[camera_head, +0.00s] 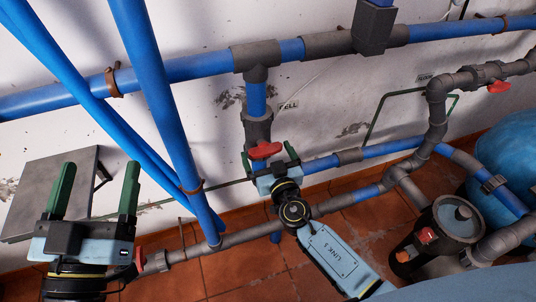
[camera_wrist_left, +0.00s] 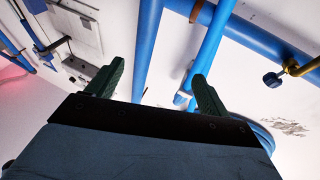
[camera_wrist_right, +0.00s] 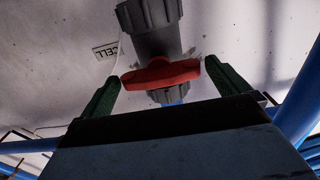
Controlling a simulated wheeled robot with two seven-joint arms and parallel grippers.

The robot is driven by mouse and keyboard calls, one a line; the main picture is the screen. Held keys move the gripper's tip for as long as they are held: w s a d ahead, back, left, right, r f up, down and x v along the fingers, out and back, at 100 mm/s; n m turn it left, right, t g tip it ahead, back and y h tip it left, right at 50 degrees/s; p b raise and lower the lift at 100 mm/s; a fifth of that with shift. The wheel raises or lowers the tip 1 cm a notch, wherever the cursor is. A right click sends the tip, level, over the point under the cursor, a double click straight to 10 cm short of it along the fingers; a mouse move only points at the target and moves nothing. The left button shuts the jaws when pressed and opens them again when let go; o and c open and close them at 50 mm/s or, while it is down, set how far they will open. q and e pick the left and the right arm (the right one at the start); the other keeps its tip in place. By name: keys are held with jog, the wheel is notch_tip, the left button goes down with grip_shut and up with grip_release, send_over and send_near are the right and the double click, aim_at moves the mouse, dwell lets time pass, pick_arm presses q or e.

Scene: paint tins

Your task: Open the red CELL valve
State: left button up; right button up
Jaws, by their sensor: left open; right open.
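The red CELL valve handle (camera_head: 265,150) sits on a grey vertical fitting (camera_head: 258,128) below the blue overhead pipe. The CELL label (camera_head: 289,105) is on the wall to its right. My right gripper (camera_head: 269,157) is open, with its green fingers on either side of the handle. In the right wrist view the red handle (camera_wrist_right: 161,74) lies crosswise between the fingers, and the gap to each finger is hard to judge. My left gripper (camera_head: 96,188) is open and empty at the left, away from the valve; it also shows in the left wrist view (camera_wrist_left: 157,82).
Blue pipes (camera_head: 157,110) run diagonally between my two grippers. A grey panel (camera_head: 52,180) stands behind my left gripper. Other red handles are at the upper right (camera_head: 499,87) and lower left (camera_head: 139,259). A dark filter housing (camera_head: 440,235) and a blue tank (camera_head: 510,150) stand at the right.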

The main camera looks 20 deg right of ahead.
jog(key=c, duration=0.9)
jog(key=shift+c, duration=0.2)
